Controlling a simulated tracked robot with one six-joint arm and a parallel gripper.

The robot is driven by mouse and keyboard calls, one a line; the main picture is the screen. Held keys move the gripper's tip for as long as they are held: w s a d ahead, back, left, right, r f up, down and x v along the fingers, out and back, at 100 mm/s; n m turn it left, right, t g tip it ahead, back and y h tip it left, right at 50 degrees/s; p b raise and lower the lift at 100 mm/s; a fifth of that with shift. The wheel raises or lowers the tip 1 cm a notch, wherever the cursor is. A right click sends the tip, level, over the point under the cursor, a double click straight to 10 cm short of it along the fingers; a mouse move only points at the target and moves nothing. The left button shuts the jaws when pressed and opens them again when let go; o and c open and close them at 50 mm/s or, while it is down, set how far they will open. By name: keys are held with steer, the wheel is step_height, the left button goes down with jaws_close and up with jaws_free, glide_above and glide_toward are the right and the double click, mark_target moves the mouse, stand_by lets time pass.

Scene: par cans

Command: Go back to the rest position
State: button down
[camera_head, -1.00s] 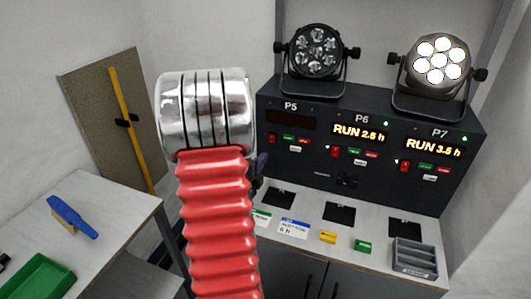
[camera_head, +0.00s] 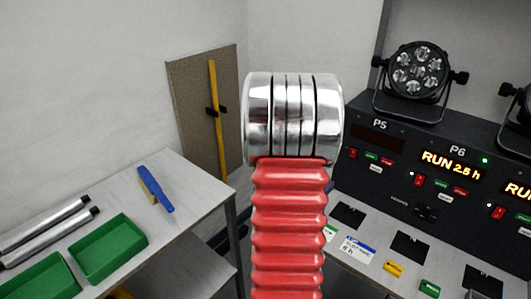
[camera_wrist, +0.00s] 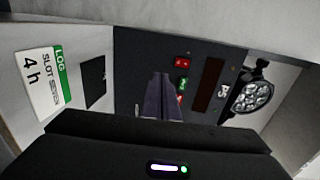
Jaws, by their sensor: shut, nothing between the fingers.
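My gripper (camera_wrist: 163,98) shows in the wrist view as dark purplish fingers, closed together and empty. The fingers point toward the dark control panel (camera_wrist: 143,68), near its P5 section with a red switch (camera_wrist: 182,62). No contact with the panel is visible. In the head view my arm, with its red ribbed sleeve and chrome joint, stands upright in the middle and hides most of my gripper.
The dark panel (camera_head: 395,165) carries a lamp (camera_head: 413,72) above P5, unlit. On the left table (camera_head: 185,190) are green trays (camera_head: 108,250), metal tubes (camera_head: 45,230) and a blue-handled brush (camera_head: 155,189).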

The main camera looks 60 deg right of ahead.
steer(key=shift+f, duration=0.1)
stand_by(0.3)
